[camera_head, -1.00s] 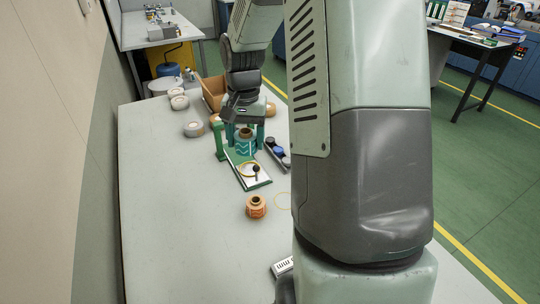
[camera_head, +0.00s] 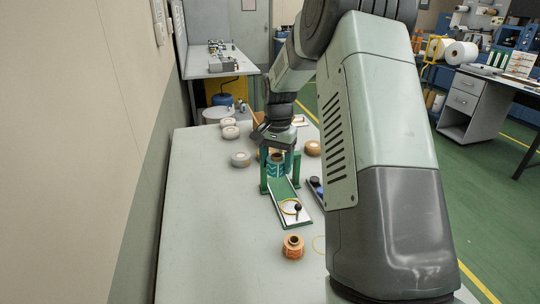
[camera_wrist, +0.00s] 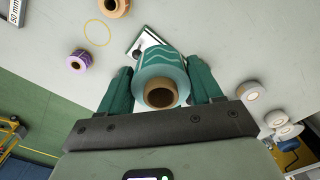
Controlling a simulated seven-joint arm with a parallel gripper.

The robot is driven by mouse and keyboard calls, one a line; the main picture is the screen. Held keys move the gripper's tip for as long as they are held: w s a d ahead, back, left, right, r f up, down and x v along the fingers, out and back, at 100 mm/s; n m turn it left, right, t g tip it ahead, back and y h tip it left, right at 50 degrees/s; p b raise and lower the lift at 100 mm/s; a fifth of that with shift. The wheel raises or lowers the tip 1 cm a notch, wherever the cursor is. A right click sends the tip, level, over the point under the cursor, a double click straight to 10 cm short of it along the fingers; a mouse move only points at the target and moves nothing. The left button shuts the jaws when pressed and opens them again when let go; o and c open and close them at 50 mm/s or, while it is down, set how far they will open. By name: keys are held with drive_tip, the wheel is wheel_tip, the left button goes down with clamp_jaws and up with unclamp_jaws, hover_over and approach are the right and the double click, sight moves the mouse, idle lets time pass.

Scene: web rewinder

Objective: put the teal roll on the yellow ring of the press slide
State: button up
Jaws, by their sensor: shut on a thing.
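The teal roll (camera_head: 277,166) with a brown core is held upright in my gripper (camera_head: 278,154). In the wrist view, the teal roll (camera_wrist: 158,60) sits between the two dark green fingers of my gripper (camera_wrist: 161,82), which is shut on it. The press slide (camera_head: 280,190) is a green and white plate in front of the roll in the head view. The roll hides much of the slide (camera_wrist: 139,45) in the wrist view.
An orange roll (camera_head: 293,247) stands nearer on the table, close to a thin yellow circle (camera_head: 318,244). A purple roll (camera_wrist: 77,60) shows in the wrist view. White rolls (camera_head: 240,159) stand at the back left. The left table area is clear.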

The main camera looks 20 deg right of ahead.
sight(291, 209)
drive_tip(key=w+d+f+m, duration=0.1)
drive_tip(key=d+f+m, duration=0.1)
drive_tip(key=f, duration=0.3)
drive_tip(key=w+d+f+m, duration=0.2)
drive_tip(key=f, duration=0.3)
drive_tip(key=w+d+f+m, duration=0.2)
drive_tip(key=d+f, duration=0.1)
drive_tip(key=f, duration=0.1)
drive_tip(key=shift+w+d+f, duration=0.1)
drive_tip(key=shift+w+f, duration=0.05)
drive_tip(key=shift+f, duration=2.2)
drive_tip(key=shift+s+f, duration=0.2)
drive_tip(key=shift+f, duration=0.1)
drive_tip(key=shift+d+f, duration=0.15)
drive_tip(key=shift+f, duration=0.15)
drive_tip(key=shift+s+f, duration=0.15)
drive_tip(key=shift+f, duration=0.2)
drive_tip(key=shift+a+r, duration=0.1)
drive_tip(key=shift+a, duration=0.1)
